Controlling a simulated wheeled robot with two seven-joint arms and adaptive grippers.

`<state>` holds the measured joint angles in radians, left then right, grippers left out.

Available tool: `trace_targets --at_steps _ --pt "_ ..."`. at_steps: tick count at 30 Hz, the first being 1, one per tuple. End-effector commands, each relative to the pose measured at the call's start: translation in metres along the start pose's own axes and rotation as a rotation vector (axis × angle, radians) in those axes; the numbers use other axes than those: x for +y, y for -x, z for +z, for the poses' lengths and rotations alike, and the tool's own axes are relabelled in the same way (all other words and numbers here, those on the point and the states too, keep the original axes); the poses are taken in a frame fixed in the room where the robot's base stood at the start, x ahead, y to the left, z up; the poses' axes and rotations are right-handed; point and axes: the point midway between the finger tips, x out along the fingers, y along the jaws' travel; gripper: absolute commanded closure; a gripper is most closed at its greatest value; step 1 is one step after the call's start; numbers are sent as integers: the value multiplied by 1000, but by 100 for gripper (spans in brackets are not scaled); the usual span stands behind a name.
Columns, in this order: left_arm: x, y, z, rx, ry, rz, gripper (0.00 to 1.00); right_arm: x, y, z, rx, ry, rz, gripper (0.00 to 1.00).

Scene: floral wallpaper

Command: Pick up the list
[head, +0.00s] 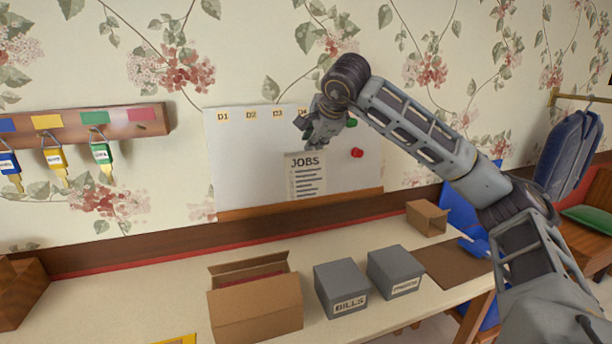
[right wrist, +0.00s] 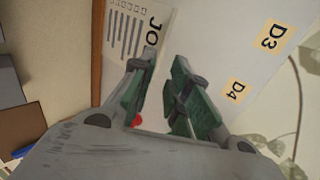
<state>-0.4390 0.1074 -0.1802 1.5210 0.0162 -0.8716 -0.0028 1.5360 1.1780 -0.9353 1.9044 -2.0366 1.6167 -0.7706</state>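The list (head: 306,178) is a beige sheet headed JOBS, flat against the white board in the head view. It also shows at the top left of the right wrist view (right wrist: 130,32). My right gripper (head: 307,136) is just above the list's top edge in the head view. In the right wrist view its green-padded fingers (right wrist: 163,68) are apart, with a gap between the tips and no object visibly held. One fingertip overlaps the list's heading edge; I cannot tell whether it touches. My left gripper is not in view.
The white board (head: 245,160) carries labels and a red magnet (head: 357,153). Below, a table holds an open cardboard box (head: 255,312), a grey BILLS box (head: 341,282), another grey box (head: 396,268) and a small carton (head: 427,217). A key rack (head: 75,128) hangs left.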

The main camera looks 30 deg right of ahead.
Motion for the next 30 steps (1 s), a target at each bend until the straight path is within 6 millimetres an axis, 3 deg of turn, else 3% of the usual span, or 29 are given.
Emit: trace_targets --at_steps 17,30 --pt "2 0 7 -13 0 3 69 0 -11 0 0 -1 0 83" --pt "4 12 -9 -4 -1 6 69 0 -53 2 1 -1 1 83"
